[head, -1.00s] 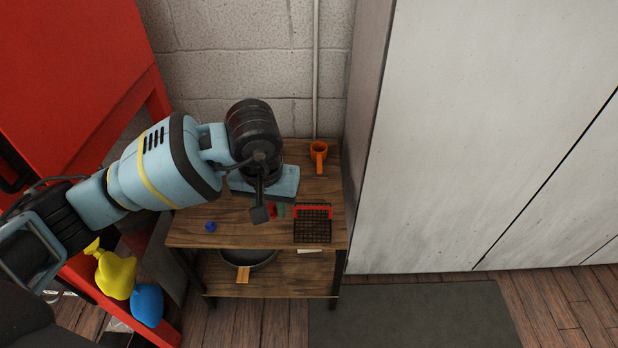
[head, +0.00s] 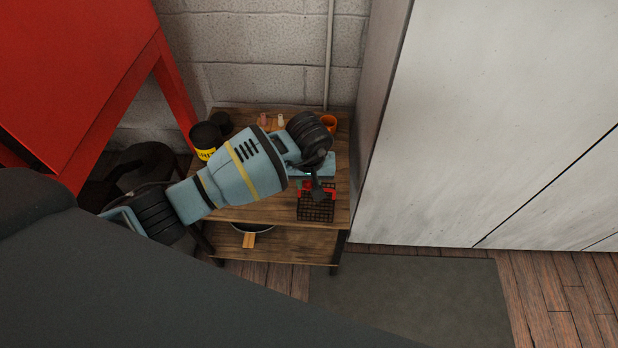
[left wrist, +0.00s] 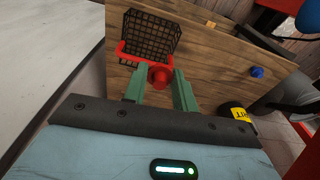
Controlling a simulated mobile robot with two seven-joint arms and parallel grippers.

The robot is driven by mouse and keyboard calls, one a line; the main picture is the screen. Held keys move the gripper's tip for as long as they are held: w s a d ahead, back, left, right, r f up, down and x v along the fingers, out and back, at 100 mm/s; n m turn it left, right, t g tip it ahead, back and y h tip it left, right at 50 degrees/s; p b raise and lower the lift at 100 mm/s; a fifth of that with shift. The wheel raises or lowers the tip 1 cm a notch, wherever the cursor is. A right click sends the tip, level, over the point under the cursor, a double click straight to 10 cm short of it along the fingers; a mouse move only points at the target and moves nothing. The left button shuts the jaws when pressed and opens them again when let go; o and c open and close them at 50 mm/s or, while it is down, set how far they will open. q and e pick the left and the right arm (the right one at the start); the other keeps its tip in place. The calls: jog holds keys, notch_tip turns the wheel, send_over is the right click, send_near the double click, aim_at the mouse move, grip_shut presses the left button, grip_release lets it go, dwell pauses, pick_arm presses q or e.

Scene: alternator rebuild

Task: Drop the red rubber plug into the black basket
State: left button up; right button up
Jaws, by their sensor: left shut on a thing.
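The black wire basket (head: 316,210) with a red handle stands near the front right of the wooden shelf's top. It also shows in the left wrist view (left wrist: 150,36). My left gripper (left wrist: 160,84) is shut on the red rubber plug (left wrist: 160,74), held between its green fingers. In the head view my left gripper (head: 315,188) is at the basket's back side, by the handle. In the left wrist view the plug overlaps the handle's near side; I cannot tell whether it is over the basket's opening. My right gripper is not in view.
The wooden shelf (head: 262,214) has a wall behind it and a white cabinet (head: 480,120) to its right. An orange mug (head: 328,121) and a black can with a yellow label (head: 206,141) stand at its back. A blue piece (left wrist: 257,72) lies on the top.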

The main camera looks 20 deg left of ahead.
aim_at(309, 186)
pick_arm(q)
jog(key=shift+f+b, duration=1.35)
jog(key=shift+f, duration=0.75)
notch_tip(309, 186, down, 4)
jog(key=b, duration=0.3)
jog(key=shift+f, duration=0.4)
jog(key=o, duration=1)
